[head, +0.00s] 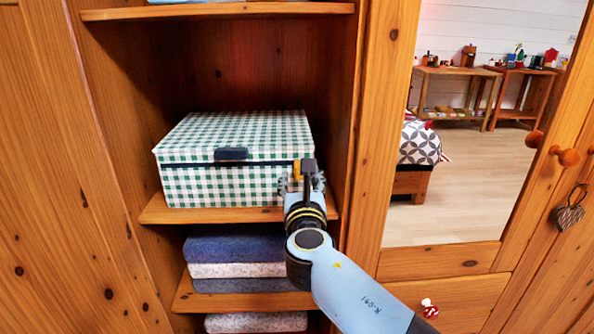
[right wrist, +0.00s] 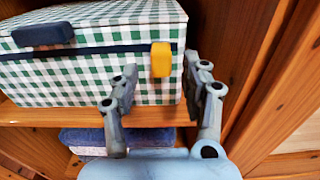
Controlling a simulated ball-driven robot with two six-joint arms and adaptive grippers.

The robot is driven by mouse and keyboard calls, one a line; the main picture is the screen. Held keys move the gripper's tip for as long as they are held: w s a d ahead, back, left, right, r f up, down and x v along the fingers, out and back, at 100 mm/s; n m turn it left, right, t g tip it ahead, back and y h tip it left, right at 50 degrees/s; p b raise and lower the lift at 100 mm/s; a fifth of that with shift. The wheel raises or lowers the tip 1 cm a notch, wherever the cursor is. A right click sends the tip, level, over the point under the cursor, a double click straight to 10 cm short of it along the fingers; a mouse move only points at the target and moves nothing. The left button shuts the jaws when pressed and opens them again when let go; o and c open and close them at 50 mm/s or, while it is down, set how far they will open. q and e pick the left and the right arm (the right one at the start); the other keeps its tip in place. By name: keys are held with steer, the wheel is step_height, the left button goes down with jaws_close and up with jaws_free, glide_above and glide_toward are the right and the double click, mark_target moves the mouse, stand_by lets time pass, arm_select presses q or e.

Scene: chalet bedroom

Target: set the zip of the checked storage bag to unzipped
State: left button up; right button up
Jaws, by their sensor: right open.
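The checked storage bag (head: 225,186), green and white, sits on a wooden shelf (head: 180,213) of the wardrobe. A dark zip band (head: 200,165) runs along its front below the lid, with a dark handle (head: 231,154) at the middle. A yellow zip pull (right wrist: 161,60) is near the right end of the band. In the right wrist view the pull shows between the fingers, apparently not gripped. My left gripper is not in view.
Folded blue and grey textiles (head: 240,256) lie on the shelf below. The wardrobe's right upright (head: 350,150) stands close to my right gripper. A mirror door (head: 470,190) with a wooden knob (head: 568,157) is to the right.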

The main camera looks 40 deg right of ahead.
steer(key=shift+x, duration=2.25)
steer(key=shift+d, duration=0.1)
steer(key=shift+f, duration=0.1)
jaws_close()
